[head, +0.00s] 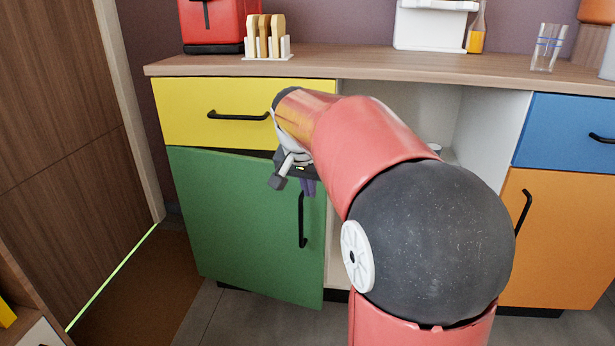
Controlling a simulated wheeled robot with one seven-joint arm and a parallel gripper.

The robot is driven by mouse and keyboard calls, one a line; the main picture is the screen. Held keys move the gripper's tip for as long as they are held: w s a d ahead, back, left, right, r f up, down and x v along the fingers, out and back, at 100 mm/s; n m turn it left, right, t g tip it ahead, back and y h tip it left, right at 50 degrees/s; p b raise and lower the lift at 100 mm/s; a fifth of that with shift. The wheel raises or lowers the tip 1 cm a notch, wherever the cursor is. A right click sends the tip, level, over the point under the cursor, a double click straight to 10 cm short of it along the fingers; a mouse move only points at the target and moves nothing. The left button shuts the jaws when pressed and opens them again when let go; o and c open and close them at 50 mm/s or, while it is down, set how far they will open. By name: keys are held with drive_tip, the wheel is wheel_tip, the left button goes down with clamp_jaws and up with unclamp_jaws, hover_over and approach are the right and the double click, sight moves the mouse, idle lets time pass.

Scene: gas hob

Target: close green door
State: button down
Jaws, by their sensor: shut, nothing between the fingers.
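The green door (245,225) is on the lower left cabinet in the head view. It stands ajar, with its right edge swung out towards me and a dark gap along its top. Its black vertical handle (302,220) is near the right edge. My gripper (292,183) is in front of the door's upper right part, just above and left of the handle. It is shut and empty. My arm hides part of the cabinet right of the door, and I cannot tell whether the gripper touches the door.
A yellow drawer (180,112) is above the door. An open compartment (490,115) is to the right, then a blue drawer (565,135) and an orange door (560,240). The worktop (350,66) holds a toaster (222,22), a toast rack (267,48) and a glass (546,48).

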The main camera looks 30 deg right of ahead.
drive_tip(key=shift+w+d+f, duration=0.45)
drive_tip(key=shift+w+d, duration=0.35)
drive_tip(key=shift+w, duration=0.05)
drive_tip(key=shift+w+d+f, duration=0.4)
drive_tip(key=shift+w+d, duration=0.4)
drive_tip(key=w+d+p, duration=0.2)
drive_tip(key=w+d, duration=0.1)
drive_tip(key=shift+w+d+p, duration=0.1)
drive_tip(key=shift+p, duration=0.2)
